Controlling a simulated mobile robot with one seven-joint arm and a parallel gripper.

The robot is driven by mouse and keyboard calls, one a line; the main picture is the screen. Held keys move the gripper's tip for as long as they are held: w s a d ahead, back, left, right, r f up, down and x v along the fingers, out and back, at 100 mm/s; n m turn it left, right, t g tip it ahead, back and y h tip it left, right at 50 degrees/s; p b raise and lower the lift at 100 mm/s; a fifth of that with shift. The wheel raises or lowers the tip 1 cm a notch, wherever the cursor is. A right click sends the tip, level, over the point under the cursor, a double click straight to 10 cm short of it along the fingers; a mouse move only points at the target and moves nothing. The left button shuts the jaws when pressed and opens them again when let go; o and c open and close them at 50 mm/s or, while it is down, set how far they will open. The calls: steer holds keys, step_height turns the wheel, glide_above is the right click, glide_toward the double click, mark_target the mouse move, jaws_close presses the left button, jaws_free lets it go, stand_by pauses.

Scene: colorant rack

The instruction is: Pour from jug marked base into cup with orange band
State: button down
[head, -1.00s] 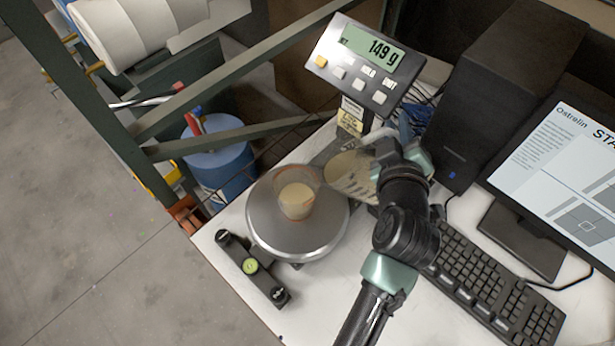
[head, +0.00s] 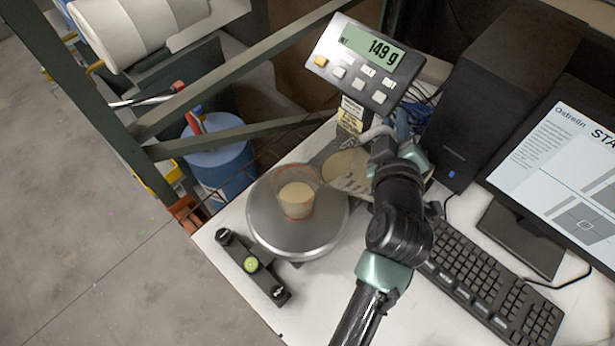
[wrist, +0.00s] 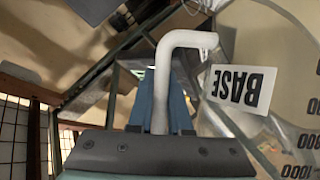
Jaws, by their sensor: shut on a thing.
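The clear cup with the orange band (head: 296,203) stands upright on the round scale pan (head: 262,222) in the head view. It holds beige liquid. The clear jug marked base (head: 347,178) is just right of the cup, with beige liquid in it. Its BASE label (wrist: 243,87) and dark volume marks show in the wrist view. My gripper (wrist: 160,100) is shut on the jug's white handle (wrist: 188,38). In the head view my gripper (head: 383,148) is at the jug's right side, and my wrist hides part of it. I see no stream between jug and cup.
The scale display (head: 368,55) reads 149 g behind the jug. A black computer tower (head: 490,90), monitor (head: 560,170) and keyboard (head: 490,290) fill the right. A small dark bar with round knobs (head: 252,266) lies left of the pan, near the table edge.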

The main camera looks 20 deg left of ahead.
steer(key=shift+s+a+r+n+t, duration=0.3)
steer(key=shift+a+r+n, duration=0.2)
steer(key=shift+a+n, duration=0.1)
stand_by(1.8)
steer(key=shift+r+h, duration=0.2)
steer(key=shift+h, duration=0.1)
stand_by(0.5)
steer(key=shift+s+a+r, duration=0.1)
steer(key=shift+a, duration=0.05)
stand_by(0.4)
stand_by(0.8)
stand_by(0.5)
